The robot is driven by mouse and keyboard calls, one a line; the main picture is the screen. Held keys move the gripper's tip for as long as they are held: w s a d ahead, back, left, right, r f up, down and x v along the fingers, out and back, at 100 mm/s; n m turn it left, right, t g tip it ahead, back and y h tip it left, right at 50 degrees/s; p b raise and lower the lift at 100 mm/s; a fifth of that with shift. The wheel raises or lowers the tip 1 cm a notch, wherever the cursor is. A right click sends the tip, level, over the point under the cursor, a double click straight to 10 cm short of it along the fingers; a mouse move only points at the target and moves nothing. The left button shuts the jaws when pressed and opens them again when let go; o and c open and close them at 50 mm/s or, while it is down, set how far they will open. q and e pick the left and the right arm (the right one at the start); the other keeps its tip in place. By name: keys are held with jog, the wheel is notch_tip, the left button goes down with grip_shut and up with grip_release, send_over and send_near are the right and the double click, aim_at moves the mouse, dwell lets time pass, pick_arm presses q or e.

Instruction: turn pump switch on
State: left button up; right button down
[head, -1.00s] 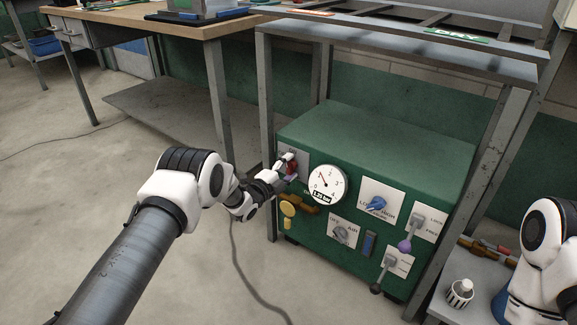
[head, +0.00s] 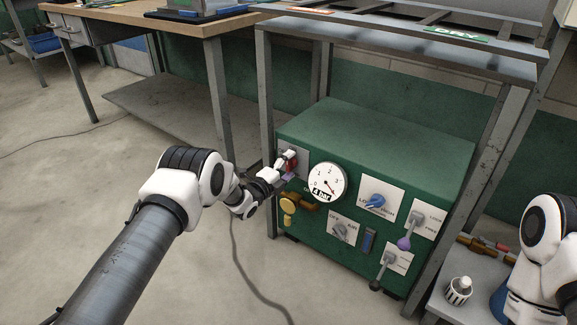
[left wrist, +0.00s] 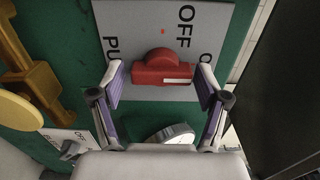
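The red pump switch (left wrist: 160,70) sits on a grey plate (left wrist: 148,25) in the left wrist view. Its white mark lies toward the right of that picture. The plate shows OFF and "PU"; another label starting with O is partly hidden behind the right finger. My left gripper (left wrist: 160,88) is open, with one finger on each side of the switch and a small gap seen at each. In the head view the left gripper (head: 283,168) is at the green box's upper left corner, largely covering the switch. My right gripper is out of the picture.
The green box (head: 375,140) carries a round gauge (head: 327,182) reading 4 bar, a blue knob (head: 376,200), grey levers and a yellow-handled valve (head: 288,204). Metal rack posts (head: 266,110) stand close beside my left gripper.

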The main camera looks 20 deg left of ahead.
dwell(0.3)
pick_arm(q)
jog(key=v, duration=1.2)
jog(key=s+d+f+n+g+y+p, duration=0.1)
jog(key=s+d+f+n+g+y, duration=0.2)
jog(key=s+f, duration=0.55)
jog(key=s+d+f+n+g+p, duration=0.15)
jog(key=s+f+n+g, duration=0.3)
jog(key=s, duration=0.65)
jog(key=s+a+f+n+g+y, duration=0.15)
jog(key=s+n+g, duration=0.5)
jog(key=s, duration=0.65)
jog(key=s+a+f+n+g+y, duration=0.1)
jog(key=s+f+n+g+y, duration=0.15)
jog(key=s+n, duration=0.8)
notch_tip(320, 180, up, 39)
jog(key=s+m+p, duration=0.1)
jog(key=m+p, duration=0.1)
jog(key=p, duration=3.6)
jog(key=shift+s+h, duration=0.3)
jog(key=shift+h, duration=0.1)
